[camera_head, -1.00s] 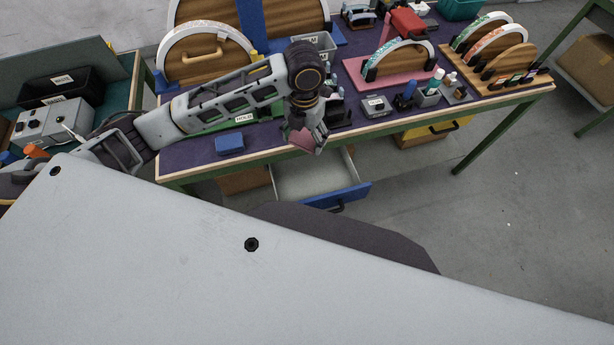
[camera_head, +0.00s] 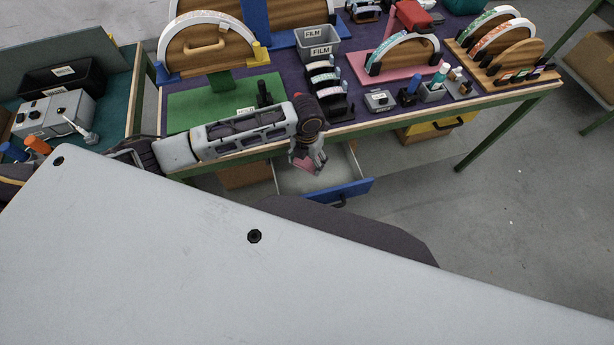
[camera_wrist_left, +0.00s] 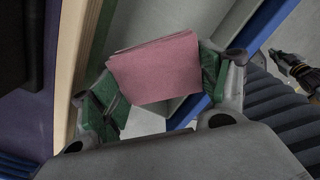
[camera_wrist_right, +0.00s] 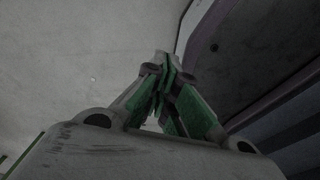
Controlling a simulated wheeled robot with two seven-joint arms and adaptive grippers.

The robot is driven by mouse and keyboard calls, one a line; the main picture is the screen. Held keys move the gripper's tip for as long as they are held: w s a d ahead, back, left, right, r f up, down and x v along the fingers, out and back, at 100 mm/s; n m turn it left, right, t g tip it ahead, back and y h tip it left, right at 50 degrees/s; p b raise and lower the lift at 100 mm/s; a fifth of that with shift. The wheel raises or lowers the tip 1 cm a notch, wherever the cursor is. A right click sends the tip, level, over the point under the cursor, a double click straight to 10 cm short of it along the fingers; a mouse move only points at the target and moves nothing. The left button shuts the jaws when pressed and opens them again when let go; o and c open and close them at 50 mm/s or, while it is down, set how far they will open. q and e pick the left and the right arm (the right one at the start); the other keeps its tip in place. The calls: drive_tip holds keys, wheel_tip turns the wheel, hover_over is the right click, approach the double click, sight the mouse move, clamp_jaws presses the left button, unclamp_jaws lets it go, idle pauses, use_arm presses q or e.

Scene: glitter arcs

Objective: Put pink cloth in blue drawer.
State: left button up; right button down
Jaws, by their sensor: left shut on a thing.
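The pink cloth (camera_wrist_left: 155,68) is a folded stack held between the green pads of my left gripper (camera_head: 308,160). In the head view the cloth (camera_head: 305,166) shows small below the fingers. The blue drawer (camera_head: 345,192) is pulled open under the table's front edge. Its pale inside is visible, and the cloth hangs above its opening, apart from the drawer floor as far as I can tell. My right gripper (camera_wrist_right: 164,82) shows only in its own wrist view, with its fingers together and nothing seen between them.
The table (camera_head: 400,118) carries a green board, a grey film bin (camera_head: 318,42), arched wooden pieces and small bottles close above the drawer. A yellow drawer (camera_head: 440,126) is to the right. A side bench (camera_head: 115,115) stands at left.

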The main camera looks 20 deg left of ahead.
use_arm(q)
hover_over(307, 181)
wheel_tip(307, 181, down, 6)
drive_tip(key=shift+f, duration=0.6)
use_arm(e)
drive_tip(key=shift+d+f, duration=0.2)
drive_tip(key=shift+d, duration=0.45)
use_arm(q)
drive_tip(key=shift+f, duration=0.7)
drive_tip(key=shift+f+b, duration=0.35)
drive_tip(key=shift+f, duration=1.05)
use_arm(e)
drive_tip(key=shift+w+a+f, duration=0.2)
drive_tip(key=shift+w+a, duration=0.05)
use_arm(q)
drive_tip(key=shift+f, duration=0.1)
use_arm(e)
drive_tip(key=shift+d, duration=0.1)
